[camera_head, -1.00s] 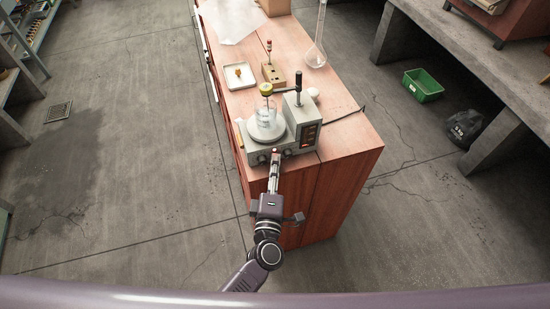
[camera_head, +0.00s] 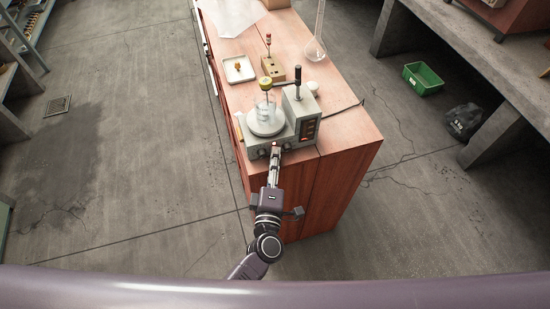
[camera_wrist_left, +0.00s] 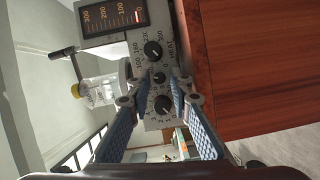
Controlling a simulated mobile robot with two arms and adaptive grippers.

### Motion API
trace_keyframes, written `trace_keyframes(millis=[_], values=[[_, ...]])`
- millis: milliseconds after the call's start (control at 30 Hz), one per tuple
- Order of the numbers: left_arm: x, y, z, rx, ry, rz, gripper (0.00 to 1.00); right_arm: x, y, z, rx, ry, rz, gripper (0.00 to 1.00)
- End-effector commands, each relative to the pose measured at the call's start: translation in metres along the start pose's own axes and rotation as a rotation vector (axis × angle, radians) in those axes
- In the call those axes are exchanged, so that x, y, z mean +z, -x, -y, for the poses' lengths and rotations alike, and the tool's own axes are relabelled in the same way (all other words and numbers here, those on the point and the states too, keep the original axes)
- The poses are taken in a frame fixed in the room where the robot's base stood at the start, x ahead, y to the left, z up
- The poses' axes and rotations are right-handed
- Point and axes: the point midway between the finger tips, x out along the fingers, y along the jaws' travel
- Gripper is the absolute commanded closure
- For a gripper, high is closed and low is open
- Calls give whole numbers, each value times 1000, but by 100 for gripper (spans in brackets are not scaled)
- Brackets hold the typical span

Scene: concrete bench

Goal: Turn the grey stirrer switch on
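The grey stirrer (camera_head: 255,148) stands at the near end of the wooden bench, with a glass beaker on its round plate. In the left wrist view its front panel (camera_wrist_left: 143,72) shows a HEAT dial (camera_wrist_left: 153,50), a small middle knob (camera_wrist_left: 160,77) and a lower numbered dial (camera_wrist_left: 162,105). I cannot tell for sure which one is the switch. My left gripper (camera_head: 275,150) is at the panel's front. In the wrist view its fingers (camera_wrist_left: 160,102) are apart, one on each side of the lower dial, with nothing visibly held. Contact cannot be told. My right gripper is not in view.
A beaker (camera_wrist_left: 97,90) with a yellow-topped item stands on the plate, beside an upright black-handled post (camera_head: 298,82). Floor left of the bench is clear.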

Motion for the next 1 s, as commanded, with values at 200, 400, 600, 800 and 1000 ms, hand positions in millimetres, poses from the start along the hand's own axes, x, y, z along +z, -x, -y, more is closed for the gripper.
trace_keyframes(millis=[200, 400, 600, 800, 1000], values=[[1, 30, 2, -4, 1, 1, 81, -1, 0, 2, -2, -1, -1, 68], [0, 72, 2, -5, 0, 2, 81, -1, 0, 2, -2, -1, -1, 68], [1, 105, 2, -4, -1, 2, 81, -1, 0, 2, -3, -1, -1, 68], [1, 118, 1, -2, 0, 1, 81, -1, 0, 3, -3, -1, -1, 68], [1, 118, 1, -2, 0, 1, 81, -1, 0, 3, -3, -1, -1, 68]])
